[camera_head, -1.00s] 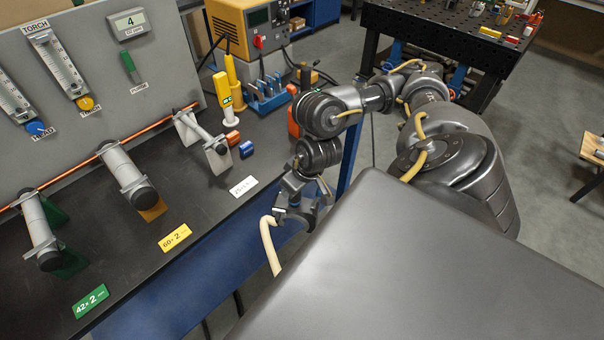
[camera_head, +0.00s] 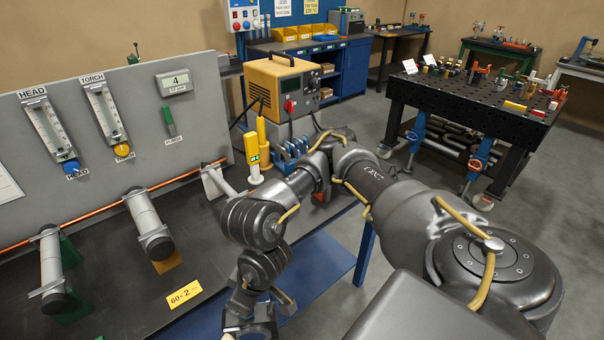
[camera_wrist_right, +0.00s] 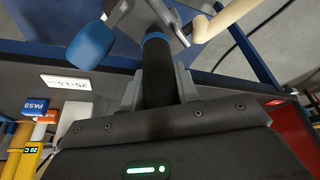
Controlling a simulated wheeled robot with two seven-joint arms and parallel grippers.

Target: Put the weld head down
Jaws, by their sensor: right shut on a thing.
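The weld head shows in the right wrist view as a black cylindrical handle (camera_wrist_right: 157,68) with a blue ring, a metal part above it and a rounded blue part (camera_wrist_right: 91,44) at its left. My right gripper (camera_wrist_right: 158,92) is shut on the black handle, one finger on each side. In the head view my right gripper (camera_head: 250,329) is at the bottom edge, near the bench's front edge, and is partly cut off. The weld head cannot be made out there. A cream hose (camera_wrist_right: 225,18) shows beside the weld head. My left gripper is not in view.
The dark bench (camera_head: 100,266) carries grey tube stands (camera_head: 148,224) along a copper tube (camera_head: 100,205). A yellow upright device (camera_head: 253,165) and a yellow power unit (camera_head: 285,88) stand farther back. A white label (camera_wrist_right: 67,82) and a blue PASS block (camera_wrist_right: 35,106) show in the wrist view.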

